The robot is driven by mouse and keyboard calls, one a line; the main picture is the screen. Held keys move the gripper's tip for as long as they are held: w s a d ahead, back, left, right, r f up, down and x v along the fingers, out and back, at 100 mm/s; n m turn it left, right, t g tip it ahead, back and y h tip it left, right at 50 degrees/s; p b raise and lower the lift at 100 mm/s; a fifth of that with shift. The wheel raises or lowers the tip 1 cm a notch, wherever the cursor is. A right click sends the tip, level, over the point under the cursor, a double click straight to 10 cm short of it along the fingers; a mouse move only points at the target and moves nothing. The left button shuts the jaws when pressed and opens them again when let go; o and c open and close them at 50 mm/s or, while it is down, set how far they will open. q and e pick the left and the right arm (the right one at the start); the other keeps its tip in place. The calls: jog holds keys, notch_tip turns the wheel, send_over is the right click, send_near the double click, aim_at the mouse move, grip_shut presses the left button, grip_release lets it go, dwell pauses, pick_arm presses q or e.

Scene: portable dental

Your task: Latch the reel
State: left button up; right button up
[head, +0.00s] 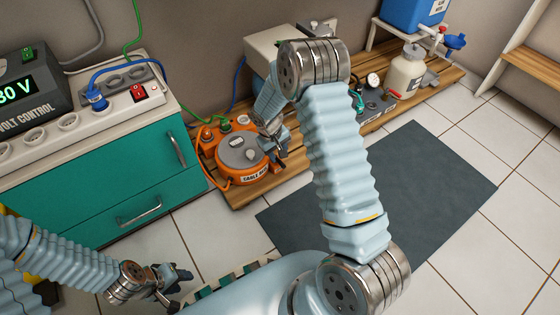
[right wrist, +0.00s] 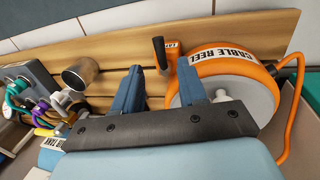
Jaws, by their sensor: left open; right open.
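The orange cable reel (head: 228,171) with a grey drum sits on the low wooden platform, and its label reads CABLE REEL. In the right wrist view the reel (right wrist: 240,67) fills the right side. A small black upright handle (right wrist: 160,52) stands beside the reel's rim, by a small partly hidden label. My right gripper (head: 281,146) is at the reel's right side; in its wrist view its two blue fingers (right wrist: 160,78) are apart with nothing clearly held. One finger overlaps the reel's edge; contact cannot be told. My left gripper (head: 181,284) is open and empty, low over the floor.
A teal cabinet (head: 100,205) with a power strip (head: 131,97) stands left of the reel. The platform (head: 240,198) also bears a grey valve block (head: 376,108) and a white bottle (head: 407,72). A metal cup (right wrist: 80,74) is near the right gripper. A dark mat (head: 440,170) lies clear.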

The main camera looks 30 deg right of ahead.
aim_at(281, 163)
jog(key=f, duration=0.2)
jog(key=d+f+b, duration=0.1)
jog(key=f, duration=0.2)
jog(key=shift+f, duration=0.15)
grip_shut()
